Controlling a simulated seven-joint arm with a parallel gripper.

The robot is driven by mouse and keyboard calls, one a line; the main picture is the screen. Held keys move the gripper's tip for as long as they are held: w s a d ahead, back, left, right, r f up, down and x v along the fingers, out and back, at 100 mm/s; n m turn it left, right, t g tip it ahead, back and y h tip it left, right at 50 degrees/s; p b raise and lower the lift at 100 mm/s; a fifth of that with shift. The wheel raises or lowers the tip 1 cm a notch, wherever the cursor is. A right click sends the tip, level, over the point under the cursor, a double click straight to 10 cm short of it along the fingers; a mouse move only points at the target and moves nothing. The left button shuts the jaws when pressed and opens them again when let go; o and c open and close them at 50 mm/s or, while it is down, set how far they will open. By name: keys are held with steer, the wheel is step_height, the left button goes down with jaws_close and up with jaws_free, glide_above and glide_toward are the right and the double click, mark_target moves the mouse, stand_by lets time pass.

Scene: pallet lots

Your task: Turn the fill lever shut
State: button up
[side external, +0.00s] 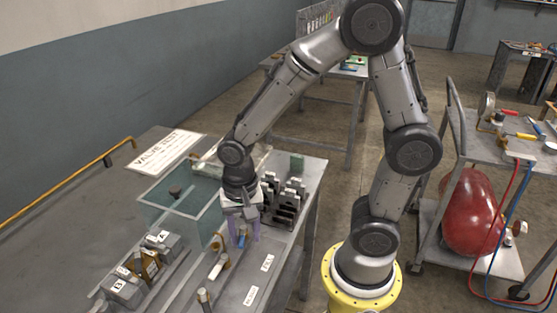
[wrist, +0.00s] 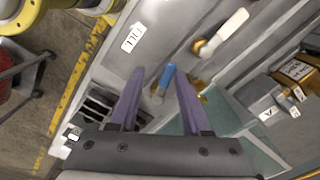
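The fill lever (wrist: 166,77) has a blue handle on a brass valve body. In the wrist view it lies between the two purple fingers of my gripper (wrist: 160,74), with a visible gap on each side. In the side view my gripper (side external: 243,230) points down over the bench beside the glass tank, and the fingers partly hide the blue lever. My gripper is open and holds nothing. The FILL label (wrist: 132,37) lies on the bench near the blue lever; it also shows in the side view (side external: 267,263).
A second lever with a white handle (wrist: 228,30) on a brass fitting stands nearby. The glass tank (side external: 172,212) and a black slotted rack (side external: 284,200) flank my gripper. Grey blocks marked A (side external: 163,240) and B (side external: 122,287) stand at the left. The bench front near the labels is clear.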

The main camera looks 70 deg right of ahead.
steer(key=n, duration=0.2)
steer(key=s+d+n, duration=0.1)
steer(key=n, duration=0.1)
step_height(320, 180, up, 14)
steer(key=f, duration=0.1)
steer(key=s+d+r+t, duration=0.1)
steer(key=s+r+t, duration=0.3)
steer(key=s+r, duration=0.2)
steer(key=shift+d+r, duration=0.15)
steer(key=shift+d, duration=0.15)
steer(key=shift+m, duration=0.3)
